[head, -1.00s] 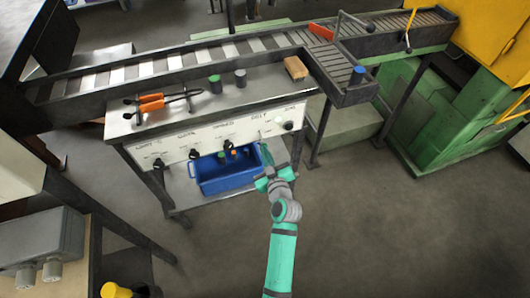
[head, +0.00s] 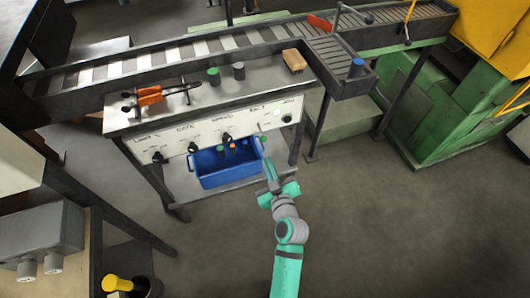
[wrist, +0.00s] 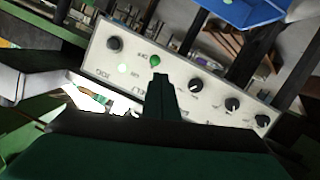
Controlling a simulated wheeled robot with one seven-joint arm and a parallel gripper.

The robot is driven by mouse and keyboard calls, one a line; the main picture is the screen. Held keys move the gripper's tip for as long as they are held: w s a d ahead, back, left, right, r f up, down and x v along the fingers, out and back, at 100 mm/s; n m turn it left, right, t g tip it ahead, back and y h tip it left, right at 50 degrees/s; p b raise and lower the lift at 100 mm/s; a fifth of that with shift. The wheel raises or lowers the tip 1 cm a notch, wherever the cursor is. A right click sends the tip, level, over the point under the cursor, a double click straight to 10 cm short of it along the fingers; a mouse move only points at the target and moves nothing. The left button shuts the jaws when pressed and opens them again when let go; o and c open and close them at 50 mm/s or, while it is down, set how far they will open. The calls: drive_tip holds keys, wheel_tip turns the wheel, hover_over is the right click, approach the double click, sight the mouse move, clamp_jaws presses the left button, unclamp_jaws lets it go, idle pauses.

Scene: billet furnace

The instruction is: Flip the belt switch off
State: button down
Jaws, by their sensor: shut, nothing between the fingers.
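The control panel (head: 205,137) forms the front face of the workbench, with a row of labelled controls. Under its "BELT" label is the belt switch (head: 263,138), a small lever with a green tip. The green tip (wrist: 155,61) also shows in the wrist view, just beyond my fingers. My gripper (head: 268,164) is shut and empty, just below and in front of the switch. In the wrist view the shut fingers (wrist: 160,78) point at the switch and partly hide its surroundings. I cannot tell whether they touch it.
The jog knob (head: 287,118) is right of the switch; several dark knobs are left of it. A blue bin (head: 225,180) stands on the shelf below. Orange-handled tongs (head: 150,95) and a tan block (head: 294,60) lie on the bench top. Floor to the right is clear.

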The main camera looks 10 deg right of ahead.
drive_tip(key=shift+s+f, duration=0.2)
drive_tip(key=shift+s, duration=0.6)
drive_tip(key=shift+s+f, duration=0.2)
drive_tip(key=shift+s, duration=0.55)
drive_tip(key=shift+w+d, duration=0.1)
drive_tip(key=s+a+f+m+h, duration=0.1)
drive_tip(key=s+f+m+h, duration=0.25)
drive_tip(key=s, duration=1.35)
drive_tip(key=s+a+r+m, duration=0.1)
drive_tip(key=s+r, duration=0.3)
drive_tip(key=s, duration=0.4)
drive_tip(key=s+a+r+m+y, duration=0.1)
drive_tip(key=s+a+r, duration=0.3)
drive_tip(key=s, duration=0.3)
drive_tip(key=shift+s+a+r, duration=0.15)
drive_tip(key=shift+s+r, duration=0.2)
drive_tip(key=shift+s, duration=0.05)
